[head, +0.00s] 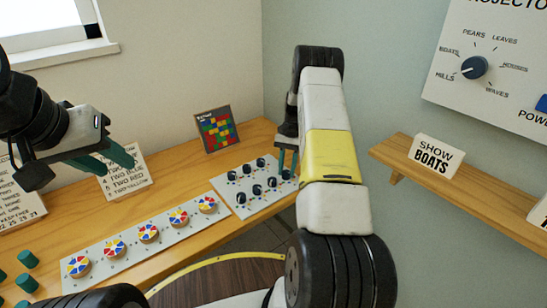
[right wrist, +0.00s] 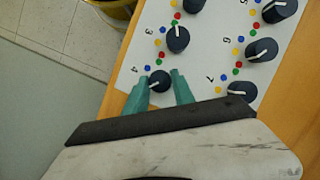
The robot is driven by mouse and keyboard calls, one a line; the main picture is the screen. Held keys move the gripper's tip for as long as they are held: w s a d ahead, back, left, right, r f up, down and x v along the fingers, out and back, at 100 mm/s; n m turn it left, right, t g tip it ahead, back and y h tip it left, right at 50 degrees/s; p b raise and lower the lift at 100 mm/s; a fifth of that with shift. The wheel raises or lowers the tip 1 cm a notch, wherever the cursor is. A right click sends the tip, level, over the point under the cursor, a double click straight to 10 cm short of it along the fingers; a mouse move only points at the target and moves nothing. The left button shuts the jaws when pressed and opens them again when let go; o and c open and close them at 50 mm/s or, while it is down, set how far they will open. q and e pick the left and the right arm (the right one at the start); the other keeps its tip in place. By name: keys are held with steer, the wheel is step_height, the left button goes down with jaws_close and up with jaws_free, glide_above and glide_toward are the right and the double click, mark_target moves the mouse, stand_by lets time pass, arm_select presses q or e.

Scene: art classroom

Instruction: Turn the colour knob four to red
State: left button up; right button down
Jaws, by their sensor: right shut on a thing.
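A pale panel (head: 223,190) with several dark knobs lies on the wooden bench. My right gripper (head: 287,160) reaches down at the panel's right end. In the right wrist view, the knob beside the printed 4 (right wrist: 159,80) sits between the teal fingers of my right gripper (right wrist: 160,90), which is shut on it. It is dark with a white pointer line. Small coloured dots lie beside it; some are hidden, and I cannot tell which one the pointer meets. My left gripper (head: 106,161) is open and empty at the left, above the bench.
Neighbouring knobs (right wrist: 177,40) stand close to the gripped one. A strip with several colour wheels (head: 148,234) lies to the left. A coloured grid board (head: 217,130) and a written card (head: 125,176) stand behind. A shelf (head: 400,165) is on the right wall.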

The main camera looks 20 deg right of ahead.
steer(key=shift+w+n+h, duration=0.1)
steer(key=shift+n+h, duration=0.3)
steer(key=shift+n, duration=0.6)
steer(key=c, duration=1.1)
jaws_free()
steer(key=shift+o, duration=0.2)
steer(key=v, duration=0.6)
steer(key=shift+w+r, duration=0.2)
steer(key=shift+w+d+r, duration=0.1)
steer(key=shift+w+r, duration=0.1)
steer(key=shift+r, duration=0.4)
